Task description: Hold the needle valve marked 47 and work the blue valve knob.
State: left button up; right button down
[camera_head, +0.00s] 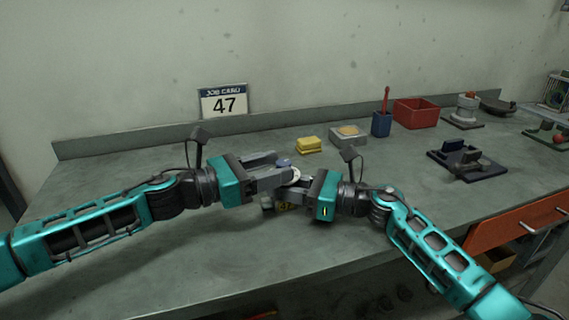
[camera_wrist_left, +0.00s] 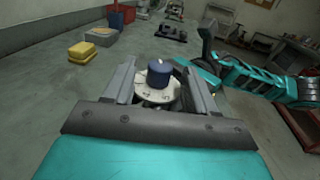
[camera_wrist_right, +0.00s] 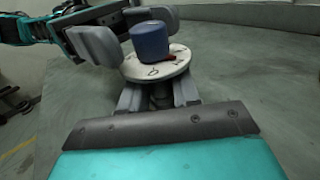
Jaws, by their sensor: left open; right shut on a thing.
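The needle valve has a blue knob (camera_wrist_left: 159,73) above a pale round dial plate (camera_wrist_left: 166,93). The knob also shows in the right wrist view (camera_wrist_right: 150,41), above the dial (camera_wrist_right: 156,64). In the head view the knob (camera_head: 284,163) is small between the grippers. My right gripper (camera_wrist_right: 158,95) is shut on the valve body below the dial. My left gripper (camera_head: 280,168) is open, with its fingers on either side of the knob; whether they touch it I cannot tell.
On the bench are a yellow block (camera_head: 308,145), a grey block (camera_head: 348,135), a blue cup (camera_head: 382,123), a red bin (camera_head: 416,113) and a dark fixture (camera_head: 466,161). The bench's front left is clear. An orange drawer (camera_head: 520,226) is at the right.

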aim_at(285, 161)
pick_arm(q)
jog(key=shift+x, duration=1.5)
jog(key=shift+a, duration=0.1)
jog(key=c, duration=1)
jog(key=shift+g, duration=0.3)
jog(key=m+g+h, duration=0.1)
jog(key=m+g, duration=0.3)
jog(key=g, duration=0.1)
jog(key=shift+w+r+h, duration=0.1)
jog(key=shift+h, duration=0.3)
jog(key=shift+m+g, duration=1.5)
jog(key=shift+g, duration=0.9)
jog(key=shift+m+g, duration=0.3)
jog(key=shift+g, duration=0.2)
jog(key=shift+m+g, duration=0.4)
jog(key=shift+g, duration=0.3)
